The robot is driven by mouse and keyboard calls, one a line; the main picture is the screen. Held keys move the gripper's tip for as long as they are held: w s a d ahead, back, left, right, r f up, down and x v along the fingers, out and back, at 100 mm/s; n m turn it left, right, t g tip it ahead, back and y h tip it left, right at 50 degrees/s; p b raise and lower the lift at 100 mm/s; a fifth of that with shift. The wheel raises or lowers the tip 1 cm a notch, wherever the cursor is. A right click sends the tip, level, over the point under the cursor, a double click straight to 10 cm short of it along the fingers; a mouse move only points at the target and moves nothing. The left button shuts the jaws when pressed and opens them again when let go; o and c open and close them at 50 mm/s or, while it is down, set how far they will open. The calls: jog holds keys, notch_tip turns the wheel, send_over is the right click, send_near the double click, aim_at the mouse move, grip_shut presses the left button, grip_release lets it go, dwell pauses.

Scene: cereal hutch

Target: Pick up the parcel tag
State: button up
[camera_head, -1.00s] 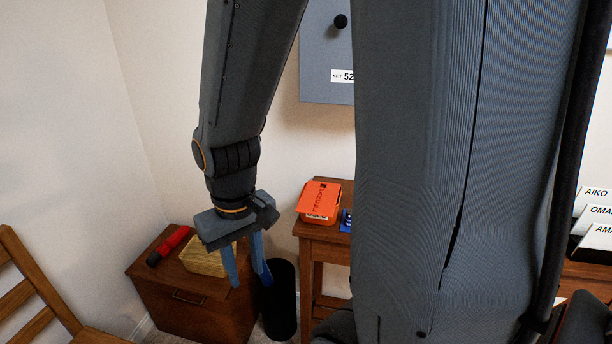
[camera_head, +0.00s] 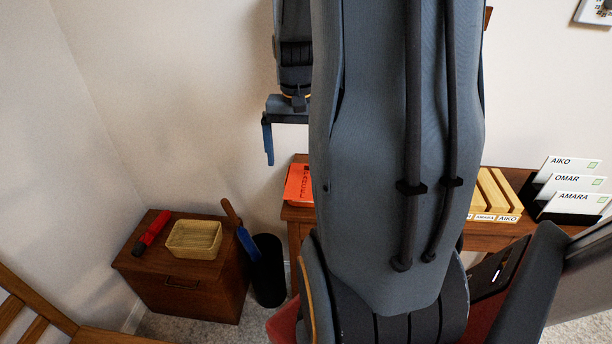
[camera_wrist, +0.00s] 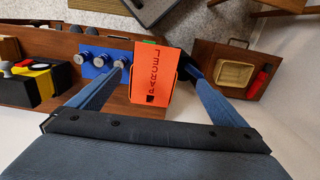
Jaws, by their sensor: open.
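An orange piece lettered PARCEL (camera_wrist: 153,76) lies on the wooden table, between my finger ends in the wrist view. In the head view its orange surface (camera_head: 299,184) shows at the table's left end, partly hidden by my arm. I cannot tell whether the tag is separate from an orange box under it. My gripper (camera_wrist: 156,70) is open, and nothing is seen held between its fingers. In the head view one blue finger hangs above and left of the orange piece, apart from it; the other finger is hidden behind my arm.
A blue block with several round metal knobs (camera_wrist: 101,62) sits beside the orange piece. A yellow and black object (camera_wrist: 36,80) is farther left. A low cabinet bears a basket (camera_head: 194,239) and red torch (camera_head: 152,229).

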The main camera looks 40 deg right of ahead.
aim_at(303, 188)
jog(key=shift+s+d+f+p, duration=0.1)
jog(key=shift+d+f+p, duration=0.15)
jog(key=shift+f, duration=1.05)
jog(key=shift+s+d+f+p, duration=0.1)
jog(key=shift+f+p, duration=0.25)
jog(key=shift+f, duration=0.9)
jog(key=shift+s+d+f+p, duration=0.1)
jog(key=shift+d+f+p, duration=0.15)
jog(key=shift+f, duration=1.05)
jog(key=shift+w, duration=0.1)
jog(key=c, duration=1.1)
